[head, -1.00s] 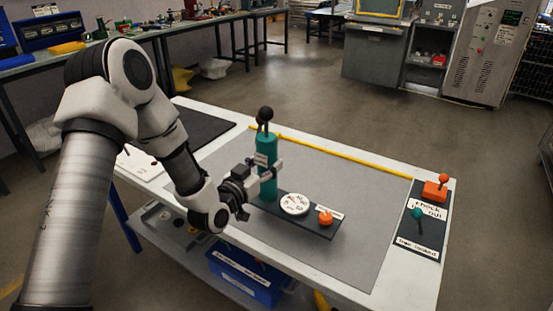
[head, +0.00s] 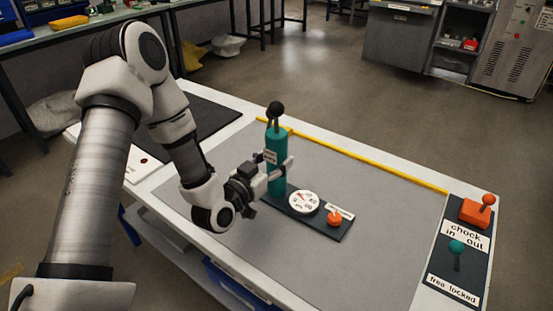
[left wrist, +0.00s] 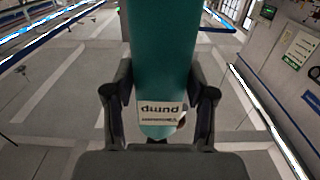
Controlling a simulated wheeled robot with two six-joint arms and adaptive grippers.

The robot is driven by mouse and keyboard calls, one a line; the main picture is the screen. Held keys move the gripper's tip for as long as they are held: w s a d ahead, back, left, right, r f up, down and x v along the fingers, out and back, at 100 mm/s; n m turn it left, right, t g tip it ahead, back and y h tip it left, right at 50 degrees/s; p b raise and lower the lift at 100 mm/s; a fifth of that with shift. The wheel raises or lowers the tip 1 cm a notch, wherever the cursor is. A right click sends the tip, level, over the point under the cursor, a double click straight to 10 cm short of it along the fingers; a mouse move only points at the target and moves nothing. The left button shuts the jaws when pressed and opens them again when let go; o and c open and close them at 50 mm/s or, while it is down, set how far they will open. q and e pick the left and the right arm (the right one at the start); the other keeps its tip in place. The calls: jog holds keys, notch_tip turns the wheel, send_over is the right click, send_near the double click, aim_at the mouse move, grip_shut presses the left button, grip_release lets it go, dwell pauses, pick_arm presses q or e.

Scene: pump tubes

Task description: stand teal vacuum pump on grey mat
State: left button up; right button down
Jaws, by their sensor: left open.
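The teal vacuum pump (head: 277,141) stands upright at the rear left end of a dark base plate, which rests on the grey mat (head: 375,215). Its black knob is on top. My left gripper (head: 276,166) is open, with its fingers on both sides of the teal cylinder at mid-height. In the left wrist view the teal cylinder (left wrist: 163,55) fills the space between the fingers (left wrist: 160,98), with its "pump" label upside down. The lower cylinder is partly hidden by the gripper in the head view. My right gripper is not in view.
The base plate also carries a white gauge (head: 304,202) and an orange knob (head: 334,218). A panel with an orange lever (head: 477,211) and a teal lever (head: 456,248) lies at the right. A yellow strip (head: 350,154) runs along the back. The mat's right side is clear.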

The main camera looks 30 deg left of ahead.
pick_arm(q)
jog(key=shift+o, duration=0.7)
jog(key=shift+s+r, duration=0.15)
jog(key=shift+s, duration=0.1)
jog(key=shift+w, duration=0.2)
jog(key=s, duration=0.4)
jog(key=s+p, duration=0.1)
jog(key=s, duration=0.1)
jog(key=shift+a+r, duration=0.2)
jog(key=shift+a, duration=0.05)
jog(key=s+p, duration=0.6)
jog(key=shift+a+f, duration=0.2)
jog(key=shift+f, duration=0.05)
